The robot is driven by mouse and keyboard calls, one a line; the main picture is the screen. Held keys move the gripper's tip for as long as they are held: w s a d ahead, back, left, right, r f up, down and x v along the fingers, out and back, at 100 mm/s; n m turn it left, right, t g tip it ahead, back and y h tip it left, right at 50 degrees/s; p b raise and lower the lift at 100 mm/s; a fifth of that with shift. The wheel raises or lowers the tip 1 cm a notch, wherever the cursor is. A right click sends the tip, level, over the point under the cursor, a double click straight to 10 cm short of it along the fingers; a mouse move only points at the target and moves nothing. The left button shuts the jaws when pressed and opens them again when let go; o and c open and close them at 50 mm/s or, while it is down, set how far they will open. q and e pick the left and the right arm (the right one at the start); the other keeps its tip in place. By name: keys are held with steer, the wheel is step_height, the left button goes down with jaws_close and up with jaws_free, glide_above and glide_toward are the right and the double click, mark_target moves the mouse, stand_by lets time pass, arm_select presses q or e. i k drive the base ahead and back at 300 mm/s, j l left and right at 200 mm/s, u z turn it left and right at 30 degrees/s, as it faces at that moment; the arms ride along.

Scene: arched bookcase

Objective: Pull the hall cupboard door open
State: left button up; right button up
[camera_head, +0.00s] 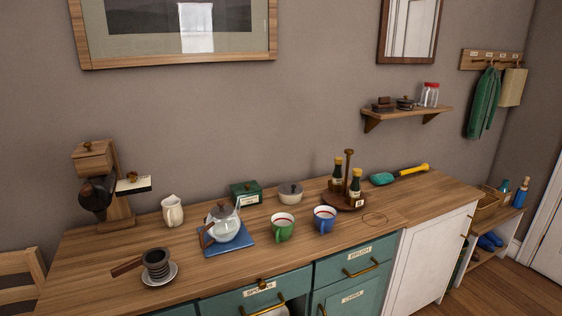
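A white cupboard door (426,262) fronts the right end of the long wooden-topped counter and looks shut. A slim upright handle (464,241) shows near the door's right edge. The door's lower left part runs out of the bottom of the picture. I cannot tell from the picture whether this white door is the hall cupboard. Neither of my grippers is in view.
Teal drawers (357,262) with brass handles adjoin the door on the left. The wooden counter (105,256) holds a teapot (224,228), mugs, bottles and a yellow-handled brush (400,174). A low shoe bench (492,232) stands right of the cupboard. Some wooden floor (515,293) is clear.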

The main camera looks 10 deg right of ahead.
mark_target(430, 251)
steer(key=i+l, duration=0.15)
steer(key=l, duration=0.15)
steer(key=i+l, duration=0.15)
steer(key=l, duration=0.2)
steer(key=i+l+u, duration=0.1)
steer(key=l, duration=0.2)
steer(key=i+l, duration=0.15)
steer(key=l, duration=0.15)
steer(key=i+l, duration=0.15)
steer(key=l, duration=0.2)
